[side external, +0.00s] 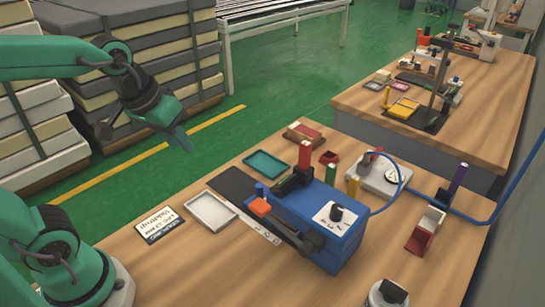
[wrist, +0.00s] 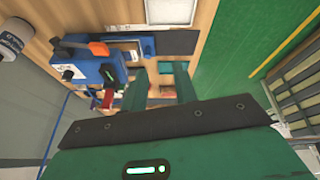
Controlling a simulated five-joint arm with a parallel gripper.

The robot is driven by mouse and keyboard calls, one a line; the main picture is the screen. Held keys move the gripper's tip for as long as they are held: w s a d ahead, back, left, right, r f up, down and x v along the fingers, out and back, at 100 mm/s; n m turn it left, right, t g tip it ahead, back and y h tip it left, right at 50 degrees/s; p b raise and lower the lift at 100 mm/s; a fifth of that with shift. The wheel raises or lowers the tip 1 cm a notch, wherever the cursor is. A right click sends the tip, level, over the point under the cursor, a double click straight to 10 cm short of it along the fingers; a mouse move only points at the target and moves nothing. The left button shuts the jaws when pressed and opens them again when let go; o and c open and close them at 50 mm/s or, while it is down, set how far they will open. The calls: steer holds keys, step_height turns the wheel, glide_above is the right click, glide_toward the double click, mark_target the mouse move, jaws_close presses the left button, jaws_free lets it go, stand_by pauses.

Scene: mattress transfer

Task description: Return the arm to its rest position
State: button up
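My green arm reaches in from the left in the side external view. My gripper (side external: 182,141) hangs in the air beyond the far left edge of the wooden table (side external: 122,243), apart from everything on it. In the wrist view my gripper (wrist: 162,76) shows two green fingers spread apart, with nothing held between them. The table and its items lie beyond and below the fingers. No mattress is seen in the gripper.
A blue machine (side external: 322,225) stands on the table, with a grey tray (side external: 211,212), a teal tray (side external: 265,165) and a white sign (side external: 159,225) nearby. Stacked mattresses (side external: 165,65) stand behind my arm. Green floor (side external: 285,75) is open between the tables.

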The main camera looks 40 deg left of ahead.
steer(key=shift+s+a+m+t, duration=0.15)
steer(key=shift+s+m, duration=0.25)
steer(key=shift+s, duration=0.4)
steer(key=shift+s+a+m+t, duration=0.1)
steer(key=shift+s+m+t, duration=0.25)
steer(key=shift+s, duration=0.45)
steer(key=shift+s+a+m+t, duration=0.1)
steer(key=shift+s+m, duration=0.35)
steer(key=shift+s, duration=0.35)
